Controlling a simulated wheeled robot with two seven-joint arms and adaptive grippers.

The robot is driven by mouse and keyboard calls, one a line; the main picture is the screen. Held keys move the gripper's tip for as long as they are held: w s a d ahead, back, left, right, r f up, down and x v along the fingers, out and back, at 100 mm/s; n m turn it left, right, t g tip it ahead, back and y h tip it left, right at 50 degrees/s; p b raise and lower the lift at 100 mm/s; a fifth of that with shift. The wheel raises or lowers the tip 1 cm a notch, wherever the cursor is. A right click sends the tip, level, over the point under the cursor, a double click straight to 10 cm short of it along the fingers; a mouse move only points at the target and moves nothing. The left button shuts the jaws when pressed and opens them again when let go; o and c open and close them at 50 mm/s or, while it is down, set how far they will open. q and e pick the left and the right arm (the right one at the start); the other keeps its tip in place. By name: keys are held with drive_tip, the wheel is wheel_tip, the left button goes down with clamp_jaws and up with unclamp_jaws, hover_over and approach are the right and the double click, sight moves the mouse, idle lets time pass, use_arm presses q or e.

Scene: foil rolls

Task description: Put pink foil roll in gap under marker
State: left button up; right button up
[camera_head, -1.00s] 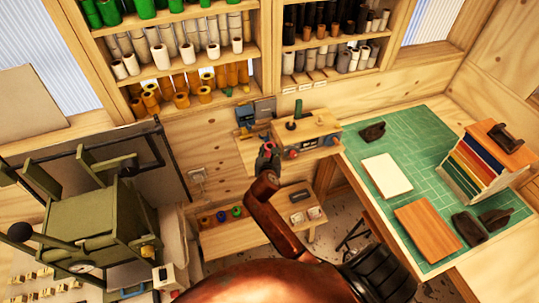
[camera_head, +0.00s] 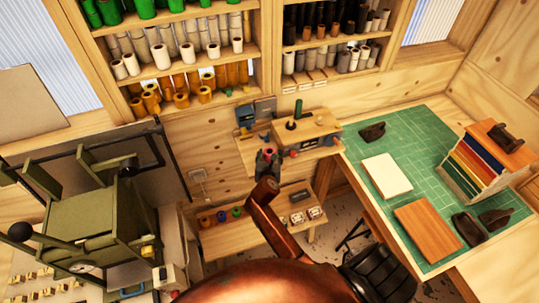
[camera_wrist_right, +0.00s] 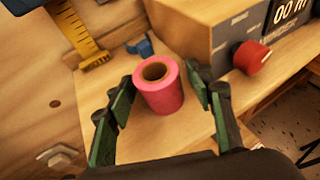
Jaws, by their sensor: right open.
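The pink foil roll (camera_wrist_right: 160,92) stands upright on a wooden shelf top, its hollow end facing up. It also shows small in the head view (camera_head: 267,151). My right gripper (camera_wrist_right: 163,95) is open, with one green-padded finger on each side of the roll; I cannot tell whether either finger touches it. In the head view the right gripper (camera_head: 267,157) is at the near edge of the wall bench. The upper shelves (camera_head: 190,60) hold rows of green, white, gold and dark rolls. I cannot clearly make out the marker or the gap under it. My left gripper is not in view.
A wooden box with a red knob (camera_wrist_right: 252,57) and display stands right beside the roll. A lower shelf (camera_head: 245,232) holds small spools. The green mat table (camera_head: 430,150) is at right, an olive press (camera_head: 95,220) at left.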

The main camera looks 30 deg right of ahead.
drive_tip(key=shift+r, duration=0.2)
drive_tip(key=v, duration=1.2)
drive_tip(key=shift+f, duration=0.15)
